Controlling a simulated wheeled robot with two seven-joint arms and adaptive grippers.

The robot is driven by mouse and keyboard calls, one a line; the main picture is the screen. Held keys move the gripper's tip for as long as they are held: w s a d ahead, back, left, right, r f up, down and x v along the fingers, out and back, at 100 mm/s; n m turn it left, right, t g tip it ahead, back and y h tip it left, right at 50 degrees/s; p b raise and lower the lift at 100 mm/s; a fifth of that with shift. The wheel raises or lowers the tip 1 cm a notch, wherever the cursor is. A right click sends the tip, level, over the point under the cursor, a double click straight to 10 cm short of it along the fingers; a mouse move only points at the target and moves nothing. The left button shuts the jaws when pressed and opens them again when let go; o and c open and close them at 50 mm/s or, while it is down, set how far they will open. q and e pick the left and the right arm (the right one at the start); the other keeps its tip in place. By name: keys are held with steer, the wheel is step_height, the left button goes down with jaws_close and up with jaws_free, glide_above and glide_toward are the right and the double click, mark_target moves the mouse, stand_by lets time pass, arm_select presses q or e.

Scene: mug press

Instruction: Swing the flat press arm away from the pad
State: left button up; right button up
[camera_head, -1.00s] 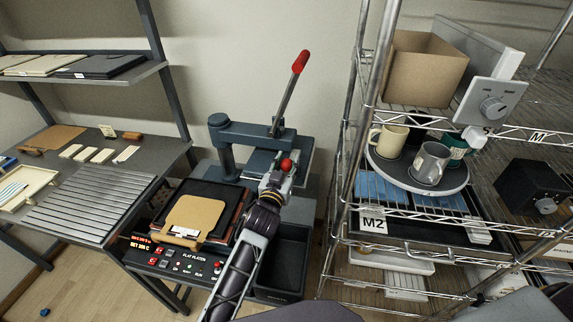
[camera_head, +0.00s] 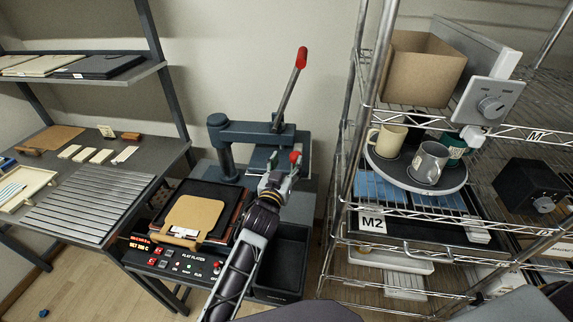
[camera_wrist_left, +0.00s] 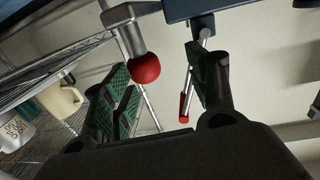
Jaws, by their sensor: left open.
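The flat press arm (camera_head: 250,133) is a dark blue-grey beam on a round post, behind the pad. A steel lever with a red grip (camera_head: 301,58) rises from it. A red ball knob (camera_head: 295,157) is near its free end and also shows in the wrist view (camera_wrist_left: 145,69). My left gripper (camera_head: 281,178) is open at the knob. In the wrist view the knob is between the two green-padded fingers, closer to the left one; contact is unclear. The pad (camera_head: 190,216), with a tan sheet on it, is in front of the arm, uncovered. My right gripper is out of view.
A control panel (camera_head: 178,265) fronts the pad. A dark bin (camera_head: 283,262) is right of it. A wire rack (camera_head: 345,170) with mugs stands close on the right. A grey slatted table (camera_head: 90,205) is on the left.

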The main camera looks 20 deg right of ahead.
arm_select(q)
step_height(320, 180, up, 10)
stand_by(0.7)
steer(key=shift+f, duration=0.1)
stand_by(0.4)
